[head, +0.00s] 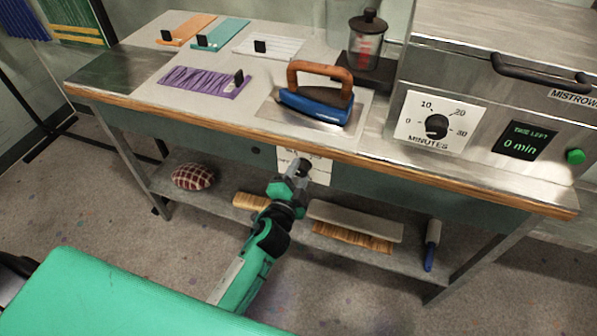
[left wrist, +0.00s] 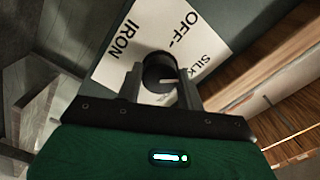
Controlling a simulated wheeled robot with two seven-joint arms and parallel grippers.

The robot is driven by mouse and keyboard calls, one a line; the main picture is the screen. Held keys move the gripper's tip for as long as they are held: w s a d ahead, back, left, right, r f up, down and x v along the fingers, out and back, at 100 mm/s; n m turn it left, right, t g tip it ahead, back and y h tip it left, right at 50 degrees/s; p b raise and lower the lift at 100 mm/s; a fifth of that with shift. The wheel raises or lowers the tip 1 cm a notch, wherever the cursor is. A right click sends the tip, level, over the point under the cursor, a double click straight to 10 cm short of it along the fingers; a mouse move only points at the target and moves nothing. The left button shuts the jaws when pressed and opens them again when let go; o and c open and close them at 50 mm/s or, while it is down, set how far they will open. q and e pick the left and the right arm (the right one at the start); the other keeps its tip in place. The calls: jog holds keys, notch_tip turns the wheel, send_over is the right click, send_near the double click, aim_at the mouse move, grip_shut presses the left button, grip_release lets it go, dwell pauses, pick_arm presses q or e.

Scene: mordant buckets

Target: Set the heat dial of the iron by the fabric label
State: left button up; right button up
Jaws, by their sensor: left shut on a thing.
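The iron (head: 316,98), blue with a brown handle, stands on a metal plate on the table. Its heat dial is a dark knob on a white panel (head: 319,166) on the table's front; the panel reads IRON, OFF and SILK in the left wrist view. My left gripper (head: 302,170) is at this panel, and its fingers are shut on the dial (left wrist: 159,72). The dial's white mark points toward the lower right in the left wrist view, near SILK. The fingers and palm hide part of the panel. Fabric pieces, including a wrinkled purple one (head: 196,83), lie on the table. My right gripper is not in view.
An orange piece (head: 190,28), a teal piece (head: 222,34) and a white piece (head: 282,48) lie at the back, each with a black tag. A steamer with a minutes dial (head: 437,126) stands at right. The shelf below holds a checked cushion (head: 194,176) and brushes.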

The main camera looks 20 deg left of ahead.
pick_arm(q)
jog(key=shift+m, duration=0.8)
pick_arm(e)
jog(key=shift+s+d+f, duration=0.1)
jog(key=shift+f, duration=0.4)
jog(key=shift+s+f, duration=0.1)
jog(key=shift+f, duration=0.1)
pick_arm(q)
jog(key=o, duration=1)
jog(key=shift+s, duration=0.1)
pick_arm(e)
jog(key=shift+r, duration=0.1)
pick_arm(q)
jog(key=shift+s+f, duration=0.1)
jog(key=shift+s, duration=0.2)
jog(key=shift+s+a+b, duration=0.2)
jog(key=shift+s+b, duration=0.8)
jog(key=shift+s, duration=5.5)
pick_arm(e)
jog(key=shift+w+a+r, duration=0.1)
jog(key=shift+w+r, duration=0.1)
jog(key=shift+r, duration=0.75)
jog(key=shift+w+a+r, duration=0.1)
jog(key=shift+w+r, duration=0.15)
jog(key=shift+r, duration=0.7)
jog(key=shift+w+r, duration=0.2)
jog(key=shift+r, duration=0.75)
